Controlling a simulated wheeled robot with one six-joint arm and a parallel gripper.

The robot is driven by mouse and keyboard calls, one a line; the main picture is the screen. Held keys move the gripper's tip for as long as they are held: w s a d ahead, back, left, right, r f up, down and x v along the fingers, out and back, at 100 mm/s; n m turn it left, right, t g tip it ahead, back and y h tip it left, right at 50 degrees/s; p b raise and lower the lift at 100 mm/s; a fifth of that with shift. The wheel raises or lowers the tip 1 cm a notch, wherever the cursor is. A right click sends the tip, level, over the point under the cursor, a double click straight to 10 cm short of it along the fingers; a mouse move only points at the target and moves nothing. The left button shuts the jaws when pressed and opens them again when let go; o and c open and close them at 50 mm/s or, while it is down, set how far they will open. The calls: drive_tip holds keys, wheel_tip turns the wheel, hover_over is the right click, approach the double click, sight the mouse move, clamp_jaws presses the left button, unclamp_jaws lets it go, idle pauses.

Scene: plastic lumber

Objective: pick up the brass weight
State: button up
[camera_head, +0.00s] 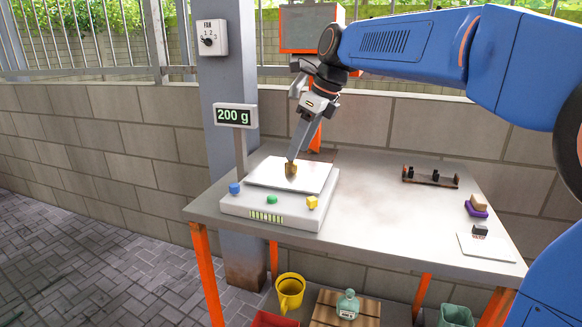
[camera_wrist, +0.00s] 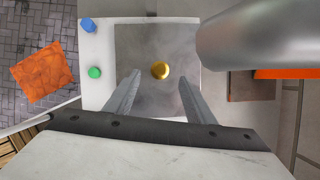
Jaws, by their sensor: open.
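The brass weight (camera_head: 291,169) stands on the metal plate of the white scale (camera_head: 235,207), near the plate's middle. In the wrist view the weight (camera_wrist: 160,70) shows as a round gold top between and just beyond the two fingertips. My gripper (camera_head: 291,160) points down at the weight, and its fingers partly cover it in the head view. In the wrist view my gripper (camera_wrist: 160,82) is open, with a finger on each side and clear space beside the weight. The scale's display (camera_head: 235,116) reads 200 g.
A dark rack (camera_head: 431,177), a purple-based block (camera_head: 476,207) and a small dark item on a white board (camera_head: 487,247) lie at the table's right. The table's middle (camera_head: 375,210) is clear.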

sight(291, 164)
drive_tip(key=x, duration=0.5)
drive_tip(key=shift+f, duration=0.1)
